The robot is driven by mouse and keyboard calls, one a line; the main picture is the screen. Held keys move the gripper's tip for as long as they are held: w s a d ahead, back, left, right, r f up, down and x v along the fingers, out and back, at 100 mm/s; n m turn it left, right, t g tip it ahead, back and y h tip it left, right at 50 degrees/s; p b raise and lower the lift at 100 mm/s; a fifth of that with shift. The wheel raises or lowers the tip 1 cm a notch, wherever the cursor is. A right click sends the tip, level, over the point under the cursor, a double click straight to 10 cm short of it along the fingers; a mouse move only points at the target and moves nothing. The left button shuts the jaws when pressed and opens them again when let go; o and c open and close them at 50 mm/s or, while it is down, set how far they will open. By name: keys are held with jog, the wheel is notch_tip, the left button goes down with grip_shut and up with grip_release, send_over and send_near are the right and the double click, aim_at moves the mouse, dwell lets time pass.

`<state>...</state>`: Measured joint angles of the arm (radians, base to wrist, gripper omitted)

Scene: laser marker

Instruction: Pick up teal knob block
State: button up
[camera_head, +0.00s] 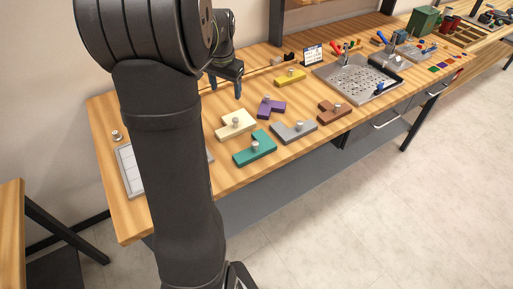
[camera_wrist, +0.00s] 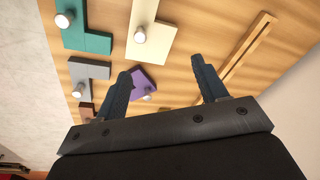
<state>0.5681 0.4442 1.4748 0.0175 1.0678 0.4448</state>
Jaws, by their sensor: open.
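The teal knob block (camera_head: 262,151) is an L-shaped block with a silver knob, lying flat on the wooden table near its front edge. It also shows at the upper left of the wrist view (camera_wrist: 88,36), with its knob near the picture's edge. My gripper (camera_head: 225,86) is open and empty above the back of the table, well apart from the teal block. In the wrist view my two dark blue fingers (camera_wrist: 165,88) are spread, with a purple knob block (camera_wrist: 152,80) by the left one.
Cream (camera_head: 236,123), grey (camera_head: 294,132), brown (camera_head: 334,112) and yellow (camera_head: 290,76) knob blocks lie around the teal one. A pale tray (camera_head: 126,168) is at the left, partly behind my arm. A metal tray (camera_head: 358,79) stands to the right.

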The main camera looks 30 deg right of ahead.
aim_at(255, 143)
jog(key=s+d+r+m+g, duration=0.2)
jog(key=s+m, duration=0.4)
jog(key=s, duration=0.8)
jog(key=shift+y, duration=0.4)
jog(key=f, duration=1.7)
jog(key=shift+a, duration=0.2)
jog(key=c, duration=1.1)
